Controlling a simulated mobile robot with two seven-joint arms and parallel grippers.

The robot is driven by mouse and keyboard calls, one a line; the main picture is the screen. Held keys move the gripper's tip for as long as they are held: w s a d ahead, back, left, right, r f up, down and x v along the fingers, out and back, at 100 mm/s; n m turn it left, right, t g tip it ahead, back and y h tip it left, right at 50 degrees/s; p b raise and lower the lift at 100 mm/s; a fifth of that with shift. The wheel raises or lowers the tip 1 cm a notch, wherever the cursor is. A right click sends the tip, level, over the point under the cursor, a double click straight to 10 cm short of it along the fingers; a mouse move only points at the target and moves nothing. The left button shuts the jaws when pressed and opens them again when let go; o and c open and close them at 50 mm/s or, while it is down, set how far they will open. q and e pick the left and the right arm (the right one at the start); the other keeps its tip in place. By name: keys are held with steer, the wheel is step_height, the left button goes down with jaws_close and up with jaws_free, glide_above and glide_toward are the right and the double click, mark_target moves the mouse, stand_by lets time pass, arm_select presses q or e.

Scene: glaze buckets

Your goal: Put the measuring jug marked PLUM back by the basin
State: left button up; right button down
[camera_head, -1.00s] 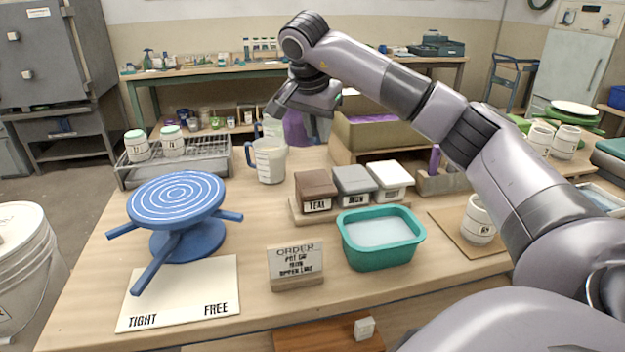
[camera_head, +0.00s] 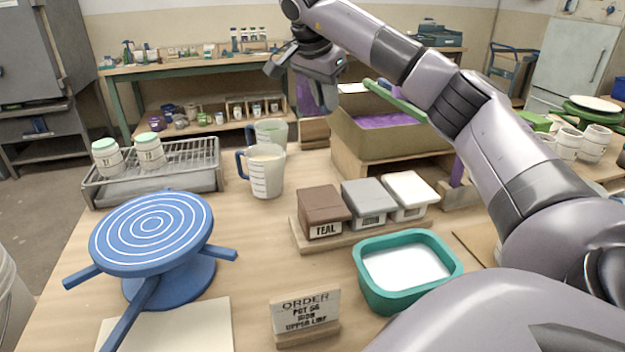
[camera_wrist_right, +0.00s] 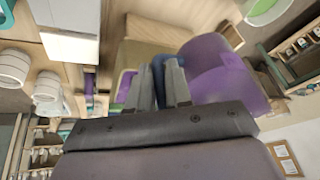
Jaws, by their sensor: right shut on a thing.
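A purple jug (camera_wrist_right: 218,75) with a blue handle (camera_wrist_right: 158,75) is in my right gripper (camera_wrist_right: 163,85); the fingers are shut on the handle. In the head view the right gripper (camera_head: 325,98) is raised at the back of the table, and the purple jug (camera_head: 304,94) shows partly behind it. No PLUM mark is readable. The teal basin (camera_head: 365,285), with whitish liquid inside, stands at the front right of the table. A white-filled jug (camera_head: 265,172) and a greenish jug (camera_head: 272,132) stand at the back left. My left gripper is out of view.
A rack with lidded brown, grey and white blocks (camera_head: 322,208) sits behind the basin. A box with purple contents (camera_head: 385,140) stands at the back. A blue banding wheel (camera_head: 152,232), a wire rack (camera_head: 205,165) and an order sign (camera_head: 305,312) are on the left and front.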

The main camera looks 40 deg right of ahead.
step_height(320, 180, down, 20)
steer(key=b, duration=0.3)
steer(key=shift+r, duration=0.1)
steer(key=c, duration=1.1)
jaws_free()
steer(key=shift+o, duration=0.2)
steer(key=p+v, duration=0.1)
steer(key=v, duration=1.1)
